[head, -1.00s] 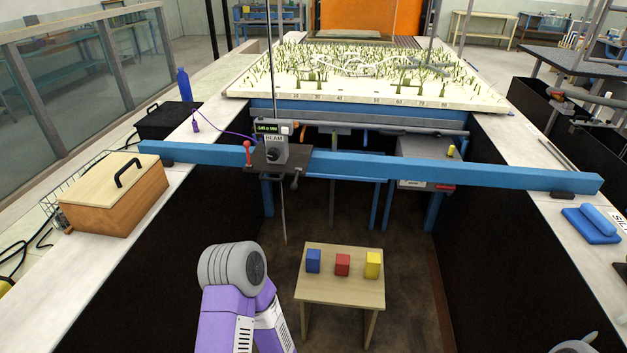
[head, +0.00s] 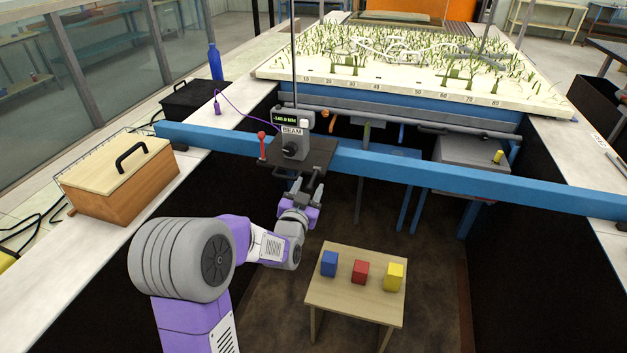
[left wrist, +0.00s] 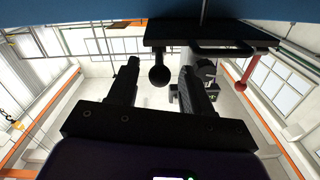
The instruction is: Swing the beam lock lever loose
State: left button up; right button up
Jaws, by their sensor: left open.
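The measuring carriage (head: 303,152), labelled BEAM, sits on the blue beam (head: 420,172). A red-tipped lever (head: 262,147) stands upright at its left side; it also shows at the right in the left wrist view (left wrist: 243,76). My left gripper (head: 310,189) is just below and in front of the carriage plate, to the right of the red lever. It is open. In the left wrist view, a dark ball knob (left wrist: 159,76) on a short stem shows between its fingers (left wrist: 163,85); I cannot tell whether they touch. My right gripper is out of view.
A small wooden table (head: 350,298) with blue, red and yellow blocks stands below, right of my left arm. A wooden box (head: 120,185) and a blue bottle (head: 215,62) are on the left ledge. A thin upright rod (head: 295,60) rises from the carriage.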

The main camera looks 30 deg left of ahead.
aim_at(312, 180)
pick_arm(q)
jog(key=shift+x, duration=2)
jog(key=shift+c, duration=0.3)
jog(key=shift+f, duration=0.1)
grip_shut()
